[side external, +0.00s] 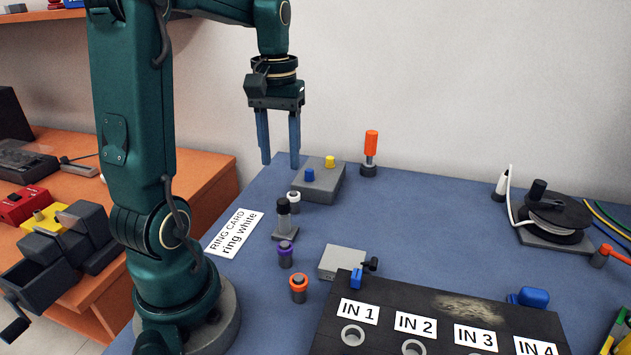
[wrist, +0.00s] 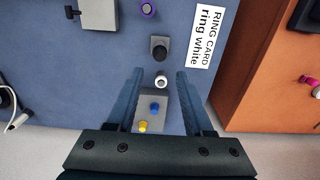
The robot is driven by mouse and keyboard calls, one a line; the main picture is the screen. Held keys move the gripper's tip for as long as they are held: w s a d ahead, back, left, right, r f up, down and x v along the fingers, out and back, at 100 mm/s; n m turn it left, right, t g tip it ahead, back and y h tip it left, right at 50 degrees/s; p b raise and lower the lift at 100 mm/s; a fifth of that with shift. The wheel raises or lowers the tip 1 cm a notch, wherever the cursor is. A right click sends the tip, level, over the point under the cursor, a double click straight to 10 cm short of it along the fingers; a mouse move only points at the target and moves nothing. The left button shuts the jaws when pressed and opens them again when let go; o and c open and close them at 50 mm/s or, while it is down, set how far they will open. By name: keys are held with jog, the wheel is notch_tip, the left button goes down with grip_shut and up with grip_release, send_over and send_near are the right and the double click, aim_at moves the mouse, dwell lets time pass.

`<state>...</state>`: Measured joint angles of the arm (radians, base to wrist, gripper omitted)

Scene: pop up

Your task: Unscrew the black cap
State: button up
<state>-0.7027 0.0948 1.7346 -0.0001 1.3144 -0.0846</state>
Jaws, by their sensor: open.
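The black cap (side external: 282,204) tops a small clear vial (side external: 284,222) that stands upright on a dark square base (side external: 285,234). In the wrist view the black cap (wrist: 159,47) lies beyond my fingertips, near the top middle. My gripper (side external: 280,164) points down, open and empty, high above the back of the table. It is above and behind the cap, apart from it. In the wrist view my gripper (wrist: 158,75) has its two fingers spread either side of a white ring (wrist: 161,82), with nothing held. The ring's height below the fingers is hard to tell.
A grey block with blue and yellow knobs (side external: 320,190) stands below and right of my gripper, with an orange-handled post (side external: 370,150) behind. White-ringed (side external: 294,197), purple-ringed (side external: 285,253) and orange-ringed (side external: 298,287) posts flank the vial. A ring card (side external: 234,232) lies left.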

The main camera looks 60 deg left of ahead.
aim_at(283, 201)
notch_tip(283, 201, down, 8)
jog(key=shift+f, duration=0.4)
jog(key=c, duration=0.3)
grip_shut()
jog(key=n, duration=3.2)
jog(key=shift+o, duration=1.3)
grip_release()
